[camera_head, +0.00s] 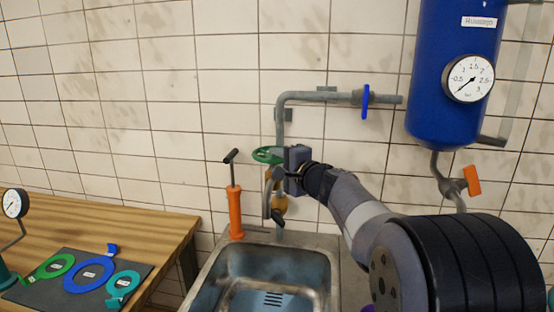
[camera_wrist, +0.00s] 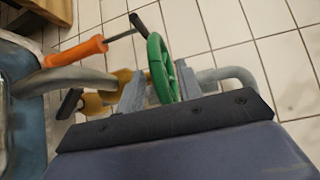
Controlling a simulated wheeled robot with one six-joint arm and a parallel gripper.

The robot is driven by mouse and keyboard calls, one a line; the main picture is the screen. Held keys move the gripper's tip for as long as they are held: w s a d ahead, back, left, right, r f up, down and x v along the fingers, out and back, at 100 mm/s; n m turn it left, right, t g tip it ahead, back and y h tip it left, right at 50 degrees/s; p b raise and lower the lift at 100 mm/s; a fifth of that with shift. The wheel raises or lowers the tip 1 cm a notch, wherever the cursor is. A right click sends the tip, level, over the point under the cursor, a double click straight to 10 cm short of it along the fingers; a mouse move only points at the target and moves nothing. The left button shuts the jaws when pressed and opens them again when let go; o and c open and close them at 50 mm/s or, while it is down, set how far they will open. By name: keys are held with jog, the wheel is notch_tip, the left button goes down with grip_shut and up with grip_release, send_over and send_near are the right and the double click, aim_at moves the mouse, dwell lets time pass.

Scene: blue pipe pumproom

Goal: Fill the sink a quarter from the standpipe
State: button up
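The steel sink (camera_head: 215,283) is at the bottom middle of the head view. Its slotted drain shows, and I cannot make out a water level. The grey standpipe (camera_head: 280,118) rises behind it, with a green handwheel (camera_head: 264,155) and a brass body (camera_head: 279,203). A curved spout (camera_head: 267,194) hangs over the sink's back edge, with no stream visible. My gripper (camera_head: 285,168) is at the handwheel. In the wrist view, the fingers of my gripper (camera_wrist: 160,88) stand apart, with the green wheel (camera_wrist: 160,62) between them. Whether both fingers press on it is unclear.
An orange hand pump (camera_head: 235,212) stands left of the standpipe. A blue valve wheel (camera_head: 365,101) is on the upper pipe. A blue tank (camera_head: 440,110) with a gauge (camera_head: 468,79) hangs at right, above an orange lever (camera_head: 472,180). A wooden bench (camera_head: 130,225) holds colored rings at left.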

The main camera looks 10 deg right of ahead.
jog(key=shift+w+a, duration=0.1)
jog(key=shift+w, duration=0.05)
jog(key=shift+c, duration=0.2)
grip_shut()
dwell(0.3)
jog(key=n+y, duration=0.1)
jog(key=d+n+g+y, duration=0.1)
jog(key=n+g+y, duration=0.1)
jog(key=y, duration=0.1)
jog(key=shift+w+d, duration=0.15)
jog(key=shift+d, duration=0.15)
jog(key=n+g+y, duration=0.1)
jog(key=d+n+g+y+p, duration=0.1)
jog(key=n+g+y, duration=0.1)
jog(key=shift+w+r+g+p, duration=0.1)
jog(key=shift+w+g+p, duration=0.1)
jog(key=shift+g+p, duration=0.1)
jog(key=shift+w+d+n+g+y+p, duration=0.15)
jog(key=shift+d+n+g+y+p, duration=0.1)
jog(key=shift+n+g+y+p, duration=0.65)
